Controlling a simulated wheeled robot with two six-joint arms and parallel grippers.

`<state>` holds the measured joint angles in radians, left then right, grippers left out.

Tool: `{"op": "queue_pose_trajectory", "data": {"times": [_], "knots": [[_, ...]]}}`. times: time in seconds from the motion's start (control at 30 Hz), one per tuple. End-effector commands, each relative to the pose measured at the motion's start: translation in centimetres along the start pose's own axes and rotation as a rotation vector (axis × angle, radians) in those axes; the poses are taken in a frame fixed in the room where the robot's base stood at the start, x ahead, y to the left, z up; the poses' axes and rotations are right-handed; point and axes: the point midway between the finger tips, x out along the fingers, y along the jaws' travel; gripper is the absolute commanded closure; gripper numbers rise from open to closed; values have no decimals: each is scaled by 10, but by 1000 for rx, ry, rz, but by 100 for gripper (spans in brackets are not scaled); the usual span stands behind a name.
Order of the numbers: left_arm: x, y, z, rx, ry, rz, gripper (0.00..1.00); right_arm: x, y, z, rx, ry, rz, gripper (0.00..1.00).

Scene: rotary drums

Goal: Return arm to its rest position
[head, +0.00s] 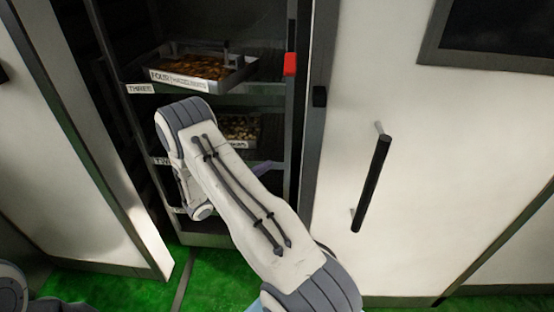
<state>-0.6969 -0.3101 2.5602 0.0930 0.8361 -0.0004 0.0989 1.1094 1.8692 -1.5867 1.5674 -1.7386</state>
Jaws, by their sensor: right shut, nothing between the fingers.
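My right arm (245,195) reaches in from the bottom right, its white, grey-jointed links bent in front of an open cabinet. Its elbow-like grey joint is at the upper left of the arm, before the shelves. The wrist end of my right gripper (201,211) hangs below that joint, close to the lower shelves. Its fingers are mostly hidden behind the arm. It appears shut, and I see nothing held. Part of my left arm shows at the bottom left corner; its gripper is out of frame.
The cabinet holds a labelled tray (205,72) of brown pieces on the shelf marked THREE, and another tray (240,128) lower, partly covered by my arm. A red block (290,64) is on the right frame. A white door with a black handle (371,183) stands right. Green floor (125,290) lies below.

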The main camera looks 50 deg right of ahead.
Motion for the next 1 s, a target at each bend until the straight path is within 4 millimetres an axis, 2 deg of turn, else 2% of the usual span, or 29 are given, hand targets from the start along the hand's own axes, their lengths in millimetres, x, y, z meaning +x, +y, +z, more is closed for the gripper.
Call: {"op": "queue_pose_trajectory", "data": {"times": [0.13,0.43,0.57,0.67,0.77,1.0], "knots": [[0,0,0,0,0,0,50,-15,0,0,0,1,-1,100],[0,0,0,0,0,0,50,-20,-1,-1,4,2,0,100],[0,0,0,0,0,0,50,-32,-13,-5,99,27,39,100],[0,0,0,0,0,0,50,-58,-32,-17,287,84,120,100],[0,0,0,0,0,0,50,-95,-52,-40,549,185,238,100],[0,0,0,0,0,0,50,-199,-76,-114,1162,561,539,100]]}}
